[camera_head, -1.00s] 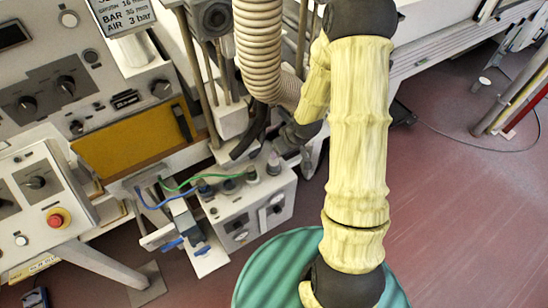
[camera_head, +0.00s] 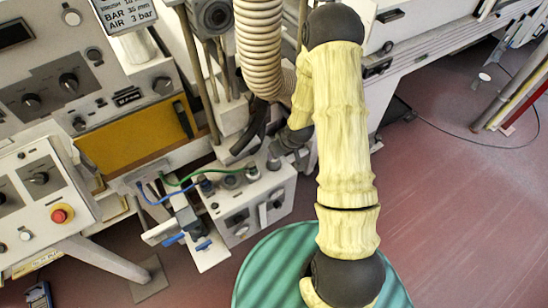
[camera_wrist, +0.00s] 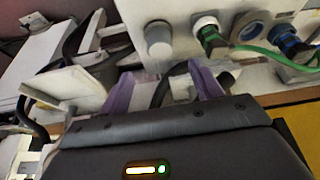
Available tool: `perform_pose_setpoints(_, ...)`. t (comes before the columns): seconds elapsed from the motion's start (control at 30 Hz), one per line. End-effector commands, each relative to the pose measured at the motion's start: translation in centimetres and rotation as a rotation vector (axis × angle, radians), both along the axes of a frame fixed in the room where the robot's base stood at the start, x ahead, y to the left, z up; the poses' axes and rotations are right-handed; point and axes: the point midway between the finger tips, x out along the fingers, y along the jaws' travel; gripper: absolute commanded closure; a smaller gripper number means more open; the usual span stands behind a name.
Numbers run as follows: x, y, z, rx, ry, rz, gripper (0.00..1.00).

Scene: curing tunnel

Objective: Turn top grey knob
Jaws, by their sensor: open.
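The grey knob (camera_wrist: 158,38) is a pale, short cylinder on the white control box (camera_head: 235,207). It shows near the top middle of the wrist view, left of a green-cabled connector (camera_wrist: 208,35). My gripper (camera_wrist: 160,72) has its two purple fingers spread apart, pointing up the wrist view towards the knob. The knob appears beyond the fingertips, roughly in line with the space between them, and nothing is seen held. In the head view my gripper is at the right end of the box's top, where my arm partly hides that end.
A ribbed hose (camera_head: 262,50) hangs just behind my arm. A green round drum (camera_head: 270,268) stands below. An emergency-stop panel (camera_head: 40,195) is at left.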

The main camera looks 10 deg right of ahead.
Motion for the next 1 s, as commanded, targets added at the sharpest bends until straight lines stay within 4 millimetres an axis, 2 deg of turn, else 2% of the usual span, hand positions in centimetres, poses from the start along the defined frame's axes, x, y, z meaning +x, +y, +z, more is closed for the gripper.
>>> perform_pose_setpoints(0.8, 3.6, 1.2, -9.2, 0.0, 0.001, -0.002, 0.36)
perform_pose_setpoints(1.0, 4.1, 1.4, -10.4, 0.001, 0.0, -0.002, 0.36)
